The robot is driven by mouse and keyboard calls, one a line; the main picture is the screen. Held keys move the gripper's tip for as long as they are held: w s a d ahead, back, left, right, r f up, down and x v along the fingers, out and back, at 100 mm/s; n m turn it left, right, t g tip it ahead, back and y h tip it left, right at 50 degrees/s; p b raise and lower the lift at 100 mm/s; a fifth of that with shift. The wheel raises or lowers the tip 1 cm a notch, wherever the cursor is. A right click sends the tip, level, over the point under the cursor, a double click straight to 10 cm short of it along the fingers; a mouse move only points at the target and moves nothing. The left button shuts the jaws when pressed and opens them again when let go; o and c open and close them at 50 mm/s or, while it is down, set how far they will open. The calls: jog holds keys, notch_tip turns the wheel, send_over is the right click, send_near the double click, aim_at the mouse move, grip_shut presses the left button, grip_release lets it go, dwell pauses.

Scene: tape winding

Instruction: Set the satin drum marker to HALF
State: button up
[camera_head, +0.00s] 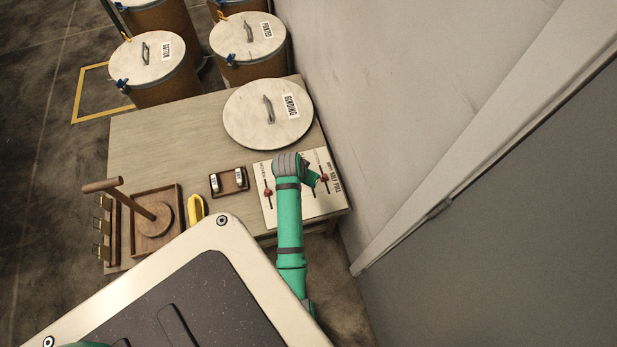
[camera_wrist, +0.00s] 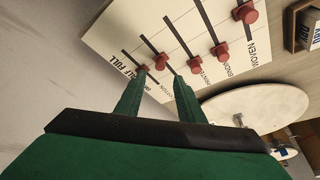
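The marker board (camera_head: 263,217) is a pale panel at the table's right end, with several slots and red knobs. In the wrist view the board (camera_wrist: 118,27) shows labels including WOVEN, BINDING and PRINTED, and HALF FULL along its left edge.
A round BINDING lid (camera_head: 250,128) lies behind the board. Labelled drums (camera_head: 168,90) stand beyond. A wall (camera_head: 400,100) is close on the right.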

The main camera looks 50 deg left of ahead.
jog(key=v, duration=0.3)
jog(key=shift+s+r, duration=0.1)
dwell(0.5)
jog(key=s+d+f+m+t+y, duration=0.1)
jog(key=s+d+t, duration=0.1)
jog(key=d, duration=1)
jog(key=s+d+m+t+y, duration=0.1)
jog(key=s+d+t, duration=0.2)
jog(key=d, duration=0.9)
jog(key=s+d+r+t+h, duration=0.1)
jog(key=s+d+r+t, duration=0.1)
jog(key=s+d+r, duration=0.2)
jog(key=s+d+r+m+t+h, duration=0.1)
jog(key=s+d+r, duration=0.3)
jog(key=r, duration=0.6)
jog(key=s+d+r+m+t+h, duration=0.1)
jog(key=s+d+r+t, duration=0.2)
jog(key=d+r, duration=0.4)
jog(key=shift+s+d+r+h, duration=0.35)
jog(key=shift+s+d+h, duration=0.05)
jog(key=shift+s, duration=0.25)
jog(key=shift+a, duration=0.15)
jog(key=shift+c, duration=0.5)
